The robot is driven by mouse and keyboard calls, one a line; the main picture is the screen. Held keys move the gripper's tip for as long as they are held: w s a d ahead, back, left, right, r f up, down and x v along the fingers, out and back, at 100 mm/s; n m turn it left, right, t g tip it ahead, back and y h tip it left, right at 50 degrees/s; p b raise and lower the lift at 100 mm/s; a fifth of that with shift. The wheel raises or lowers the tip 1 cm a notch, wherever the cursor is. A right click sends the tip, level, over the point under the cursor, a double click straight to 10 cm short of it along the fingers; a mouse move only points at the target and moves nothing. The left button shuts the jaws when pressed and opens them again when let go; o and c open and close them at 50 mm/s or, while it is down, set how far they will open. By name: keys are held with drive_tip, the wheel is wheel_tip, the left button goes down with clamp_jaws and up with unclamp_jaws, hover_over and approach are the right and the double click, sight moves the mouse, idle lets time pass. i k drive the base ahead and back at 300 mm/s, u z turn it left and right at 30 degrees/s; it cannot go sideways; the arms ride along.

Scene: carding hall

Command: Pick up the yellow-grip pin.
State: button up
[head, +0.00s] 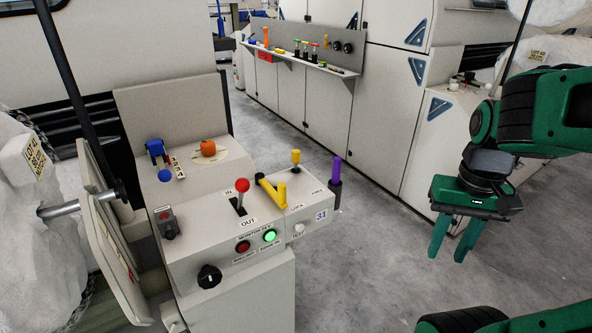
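A pin with a yellow grip (295,157) stands upright in the top of the grey console, near its back right edge. A yellow angled handle (271,191) is beside it on the left, near the lock marking. My gripper (447,256) hangs in the air to the right of the console, fingers pointing down. It is open and empty, well apart from the pin. The pin's lower end is hidden in or behind its mount.
A purple-grip pin (336,171) stands at the console's right side. A red-knob lever (242,186) rises from the console (200,265). An orange object (208,148) sits farther back. A wall shelf (300,62) holds several coloured-top items. Grey floor (375,240) is clear between console and gripper.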

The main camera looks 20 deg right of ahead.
sight(295, 154)
drive_tip(key=z, duration=0.1)
drive_tip(key=k, duration=0.25)
drive_tip(key=u, duration=0.5)
drive_tip(key=i, duration=1.1)
drive_tip(key=z, duration=0.3)
